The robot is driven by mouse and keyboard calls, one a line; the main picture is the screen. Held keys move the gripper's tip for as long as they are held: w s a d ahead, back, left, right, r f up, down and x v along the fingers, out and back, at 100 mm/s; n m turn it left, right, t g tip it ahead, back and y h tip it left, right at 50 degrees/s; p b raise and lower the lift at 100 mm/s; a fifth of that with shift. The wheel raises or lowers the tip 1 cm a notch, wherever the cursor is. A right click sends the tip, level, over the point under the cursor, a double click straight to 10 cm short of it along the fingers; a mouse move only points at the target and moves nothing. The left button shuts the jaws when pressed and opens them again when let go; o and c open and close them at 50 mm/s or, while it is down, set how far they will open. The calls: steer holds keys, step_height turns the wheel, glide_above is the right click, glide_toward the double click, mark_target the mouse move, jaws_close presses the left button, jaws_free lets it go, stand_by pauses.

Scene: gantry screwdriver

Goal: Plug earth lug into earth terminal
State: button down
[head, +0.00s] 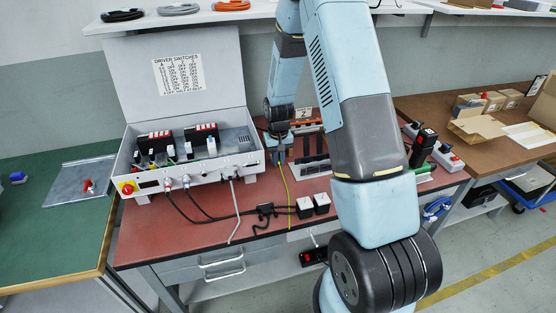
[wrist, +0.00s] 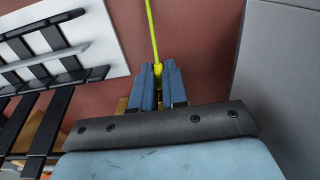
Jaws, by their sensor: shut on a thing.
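My gripper (head: 280,158) is shut on the end of a yellow-green earth cable (head: 286,188), just right of the open grey control box (head: 206,174). In the wrist view, the blue fingers (wrist: 158,72) close around the cable (wrist: 151,30), which runs away from them toward the top of the picture. The lug itself is hidden between the fingers. In the head view the cable hangs down to the red bench top. I cannot make out the earth terminal; a plain grey face (wrist: 285,75), probably the box's side, stands right of the fingers in the wrist view, apart from them.
A white rack with black bars (wrist: 60,45) lies left of the fingers in the wrist view. Black cables and two dark-topped white blocks (head: 313,205) lie on the red bench (head: 190,232). A narrow bare strip of bench separates the rack and box.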

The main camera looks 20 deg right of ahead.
steer(key=shift+w, duration=0.2)
steer(key=c, duration=1.1)
jaws_free()
steer(key=shift+r, duration=0.1)
steer(key=shift+r, duration=2.65)
steer(key=shift+r, duration=0.1)
